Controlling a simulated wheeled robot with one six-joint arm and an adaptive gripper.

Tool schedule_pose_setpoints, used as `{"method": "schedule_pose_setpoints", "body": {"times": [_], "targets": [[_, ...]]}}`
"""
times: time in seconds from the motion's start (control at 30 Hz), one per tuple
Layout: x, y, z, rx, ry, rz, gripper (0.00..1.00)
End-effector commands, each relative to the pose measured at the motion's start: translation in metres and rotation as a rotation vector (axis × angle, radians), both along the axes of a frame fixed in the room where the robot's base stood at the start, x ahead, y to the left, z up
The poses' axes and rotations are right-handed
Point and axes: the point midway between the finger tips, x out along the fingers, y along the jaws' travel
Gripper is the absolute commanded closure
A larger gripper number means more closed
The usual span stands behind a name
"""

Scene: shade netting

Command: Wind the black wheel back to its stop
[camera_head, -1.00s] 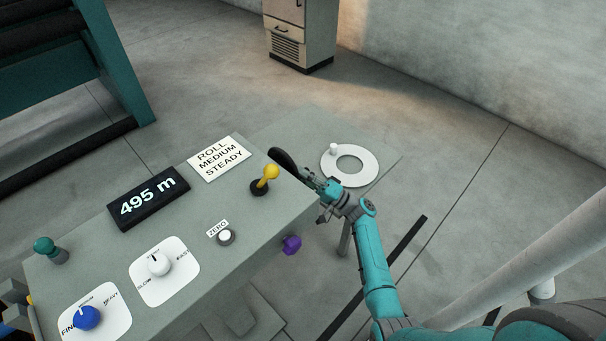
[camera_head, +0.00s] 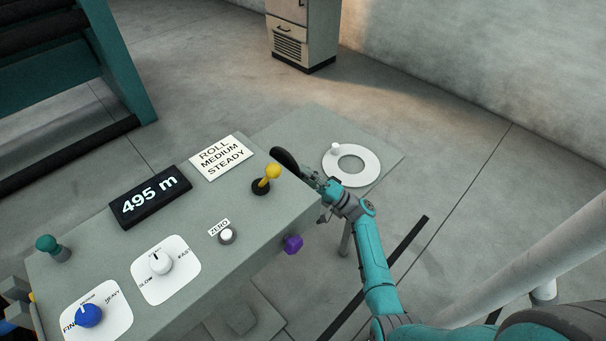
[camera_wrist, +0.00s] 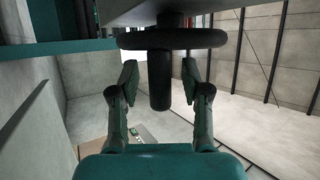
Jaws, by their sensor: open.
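The black wheel (camera_wrist: 200,39) spans the top middle of the wrist view, seen edge-on, with a dark round handle (camera_wrist: 160,82) sticking out from it toward the floor. In the head view the wheel (camera_head: 284,157) shows as a dark curved edge at the right end of the console. My gripper (camera_wrist: 159,77) is open, one finger on each side of the handle, with a visible gap on both sides. In the head view my gripper (camera_head: 322,188) is beside the wheel and partly hidden by my own arm.
The grey console (camera_head: 205,265) carries a yellow lever (camera_head: 272,172), a display (camera_head: 150,195) reading 495 m, white and blue knobs and a ZERO button. A purple knob (camera_head: 293,243) sits on its side. A white ring (camera_head: 368,172) lies on a table behind my gripper.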

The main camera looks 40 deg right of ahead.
Motion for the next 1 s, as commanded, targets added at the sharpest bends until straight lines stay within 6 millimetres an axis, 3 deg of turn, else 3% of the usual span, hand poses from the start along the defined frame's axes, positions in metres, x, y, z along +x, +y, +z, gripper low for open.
{"method": "schedule_pose_setpoints", "body": {"times": [0.17,0.7,1.0], "targets": [[-0.009,-0.006,-0.006,0.001,0.002,-0.003,0.53],[-0.081,-0.044,-0.054,0.001,0.001,-0.003,0.53],[-0.091,-0.049,-0.061,-0.001,0.000,0.001,0.53]]}}
